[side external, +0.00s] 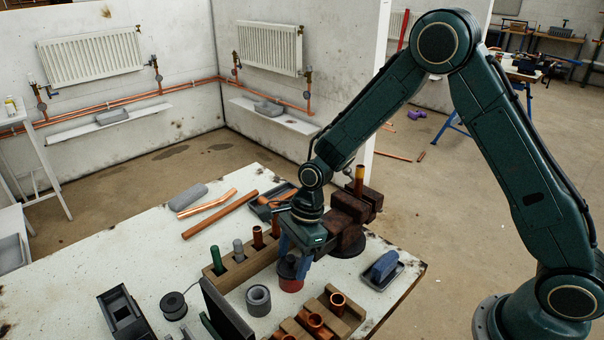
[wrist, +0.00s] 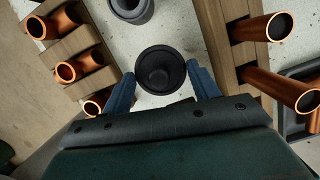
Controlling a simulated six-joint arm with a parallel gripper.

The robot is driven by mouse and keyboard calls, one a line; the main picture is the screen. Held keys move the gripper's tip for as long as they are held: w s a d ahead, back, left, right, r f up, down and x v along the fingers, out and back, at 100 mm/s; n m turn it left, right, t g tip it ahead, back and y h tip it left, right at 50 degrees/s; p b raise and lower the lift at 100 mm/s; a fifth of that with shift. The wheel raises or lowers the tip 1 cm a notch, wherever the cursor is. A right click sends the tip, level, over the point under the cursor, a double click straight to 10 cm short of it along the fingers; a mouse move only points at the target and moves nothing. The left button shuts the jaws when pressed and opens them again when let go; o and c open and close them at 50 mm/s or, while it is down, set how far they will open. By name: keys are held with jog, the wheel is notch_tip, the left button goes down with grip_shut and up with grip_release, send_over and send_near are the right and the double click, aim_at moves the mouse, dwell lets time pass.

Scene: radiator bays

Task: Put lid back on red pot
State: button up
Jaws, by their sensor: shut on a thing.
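The red pot (side external: 291,284) stands on the white bench below my gripper in the side view. A dark round lid (wrist: 160,72) with a raised knob lies between the two blue fingers of my gripper (wrist: 162,86) in the wrist view. My gripper (side external: 292,262) points down and is shut on the lid, directly above the pot in the side view. The lid's dark side (side external: 287,268) shows just over the red wall. I cannot tell whether it rests fully on the rim. In the wrist view the lid hides the pot.
A wooden block with upright tubes (side external: 240,264) stands close on the left, and a block with copper fittings (side external: 322,318) in front. A grey ring (side external: 258,300) lies nearby. A dark vise (side external: 350,225) stands behind, and a blue sponge-like block (side external: 384,264) sits in a tray at right.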

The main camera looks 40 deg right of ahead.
dwell(0.3)
jog(key=o, duration=1.3)
jog(key=shift+o, duration=0.2)
jog(key=shift+r, duration=0.15)
jog(key=shift+r, duration=3.35)
grip_shut()
jog(key=shift+f, duration=2.25)
